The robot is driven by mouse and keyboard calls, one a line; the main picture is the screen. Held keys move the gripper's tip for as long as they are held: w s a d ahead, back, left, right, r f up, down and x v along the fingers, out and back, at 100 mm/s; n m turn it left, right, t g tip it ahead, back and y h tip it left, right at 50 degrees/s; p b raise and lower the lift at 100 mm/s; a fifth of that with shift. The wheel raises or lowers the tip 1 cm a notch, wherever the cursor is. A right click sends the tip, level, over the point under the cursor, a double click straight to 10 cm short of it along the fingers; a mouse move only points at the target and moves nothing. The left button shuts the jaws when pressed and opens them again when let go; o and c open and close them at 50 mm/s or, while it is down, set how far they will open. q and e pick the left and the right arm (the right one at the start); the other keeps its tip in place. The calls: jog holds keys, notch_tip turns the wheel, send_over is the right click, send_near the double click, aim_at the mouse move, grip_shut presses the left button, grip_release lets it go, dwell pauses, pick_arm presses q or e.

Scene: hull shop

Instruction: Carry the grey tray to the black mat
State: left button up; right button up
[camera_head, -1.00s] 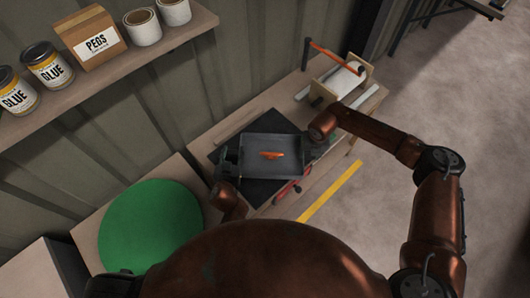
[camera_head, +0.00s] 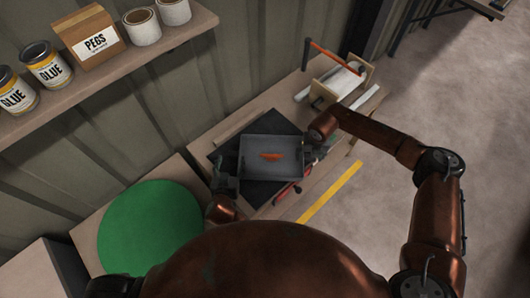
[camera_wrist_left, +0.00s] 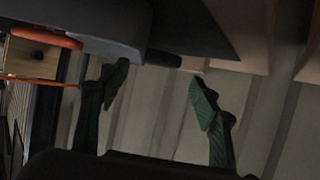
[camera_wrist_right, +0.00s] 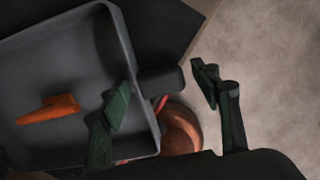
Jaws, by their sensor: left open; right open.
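The grey tray (camera_head: 290,148) lies on the black mat (camera_head: 262,188), with an orange object (camera_head: 270,156) inside it. The mat sticks out around the tray, turned at an angle to it. My left gripper (camera_head: 226,180) is open and empty, off the tray's left end. In the left wrist view its fingers (camera_wrist_left: 160,92) stand apart from the tray's dark handle (camera_wrist_left: 165,59). My right gripper (camera_head: 312,154) is open at the tray's right end. In the right wrist view its fingers (camera_wrist_right: 160,100) stand on either side of the right handle (camera_wrist_right: 160,82); contact is unclear.
A green round mat (camera_head: 150,228) lies on the bench to the left. A roller stand with an orange-handled part (camera_head: 342,82) stands at the bench's far right. A red object (camera_head: 287,190) sits at the front edge. A shelf (camera_head: 130,65) with cans and a box hangs above.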

pick_arm(q)
jog(key=v, duration=0.6)
jog(key=shift+s+r, duration=0.1)
pick_arm(e)
notch_tip(320, 180, up, 12)
jog(key=s, duration=0.1)
jog(key=shift+s, duration=0.25)
